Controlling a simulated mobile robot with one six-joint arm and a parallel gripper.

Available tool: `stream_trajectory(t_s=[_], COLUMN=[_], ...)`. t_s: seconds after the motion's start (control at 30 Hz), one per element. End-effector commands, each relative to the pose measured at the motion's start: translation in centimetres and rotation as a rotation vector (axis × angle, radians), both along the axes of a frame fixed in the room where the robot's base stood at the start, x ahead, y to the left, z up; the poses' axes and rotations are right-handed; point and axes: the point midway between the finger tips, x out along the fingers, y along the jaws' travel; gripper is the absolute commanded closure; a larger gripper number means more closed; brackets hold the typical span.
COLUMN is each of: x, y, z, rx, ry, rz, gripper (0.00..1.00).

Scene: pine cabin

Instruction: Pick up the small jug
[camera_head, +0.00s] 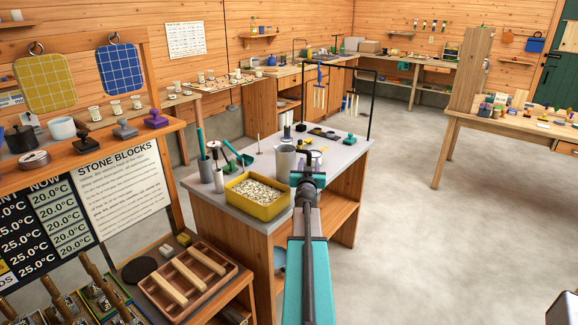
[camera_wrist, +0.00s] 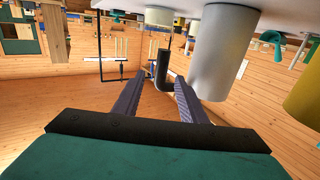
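A pale grey cylindrical jug (camera_head: 285,161) stands on the grey worktop, just left of my gripper in the head view. In the wrist view, which is upside down, the jug (camera_wrist: 222,50) fills the upper right. A dark upright handle (camera_wrist: 162,66) appears to belong to it, though the join is partly hidden by a finger. My gripper (camera_wrist: 158,82) is open, its two fingers on either side of the handle with visible gaps. In the head view my gripper (camera_head: 308,172) reaches over the worktop's front edge and hides part of what is behind it.
A yellow tub (camera_head: 242,207) of pale pieces is left of the jug at the worktop's front. Grey pots (camera_head: 218,178) and a teal tool (camera_head: 240,157) stand farther left. A black frame (camera_head: 373,105) rises behind. The floor to the right is clear.

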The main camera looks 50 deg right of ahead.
Motion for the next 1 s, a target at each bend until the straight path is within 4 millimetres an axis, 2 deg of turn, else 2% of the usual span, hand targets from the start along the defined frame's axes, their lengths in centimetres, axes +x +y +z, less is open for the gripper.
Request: stream_trajectory(t_s=[0.27, 0.8, 1.0], x=[0.3, 2.4, 2.6], y=[-0.5, -4.0, -4.5], z=[0.0, 0.1, 0.1], rx=[0.000, 0.000, 0.000], ry=[0.000, 0.000, 0.000], rz=[-0.001, -0.002, -0.002], gripper=[0.62, 0.62, 0.62])
